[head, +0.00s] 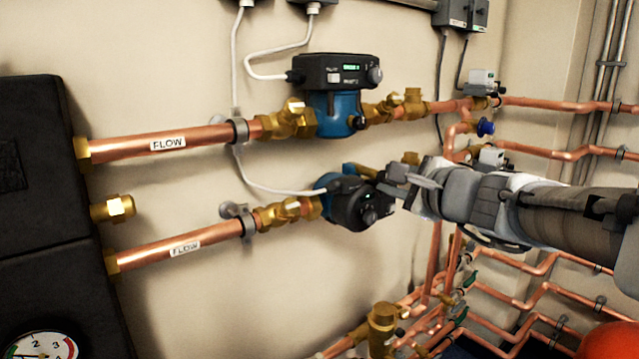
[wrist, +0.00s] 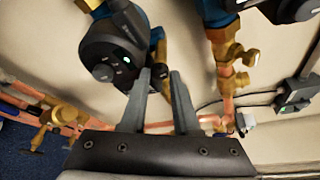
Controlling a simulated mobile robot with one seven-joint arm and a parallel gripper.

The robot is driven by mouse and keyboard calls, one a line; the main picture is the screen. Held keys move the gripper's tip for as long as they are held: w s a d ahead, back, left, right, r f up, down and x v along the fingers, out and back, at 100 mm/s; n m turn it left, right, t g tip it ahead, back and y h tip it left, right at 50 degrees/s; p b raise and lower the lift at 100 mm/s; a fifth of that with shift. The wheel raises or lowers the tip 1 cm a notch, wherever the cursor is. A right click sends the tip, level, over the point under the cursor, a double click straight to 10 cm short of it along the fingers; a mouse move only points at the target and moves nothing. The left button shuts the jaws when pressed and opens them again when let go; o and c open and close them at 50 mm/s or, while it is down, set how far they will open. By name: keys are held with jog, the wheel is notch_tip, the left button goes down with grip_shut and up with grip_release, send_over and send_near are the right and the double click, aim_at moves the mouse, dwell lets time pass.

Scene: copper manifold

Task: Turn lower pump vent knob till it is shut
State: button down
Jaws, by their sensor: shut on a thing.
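The lower pump (head: 349,206) is a blue body with a black round head, on the lower copper flow pipe in the head view. It also fills the upper left of the wrist view (wrist: 106,52), with a small green light on its face. My gripper (head: 388,187) reaches in from the right, its tips at the right side of the pump head.
The upper pump (head: 336,110) sits close above my gripper. Copper pipes and brass valves (head: 382,325) run below and to the right. A white cable (head: 262,180) crosses the wall to the lower pump. A black casing (head: 40,200) stands at the left.

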dwell(0.4)
jog(key=c, duration=0.7)
grip_release()
jog(key=shift+o, duration=0.2)
jog(key=shift+s, duration=0.1)
jog(key=p+v, duration=0.6)
jog(key=v, duration=1.1)
jog(key=shift+s+d, duration=0.1)
jog(key=shift+s, duration=0.05)
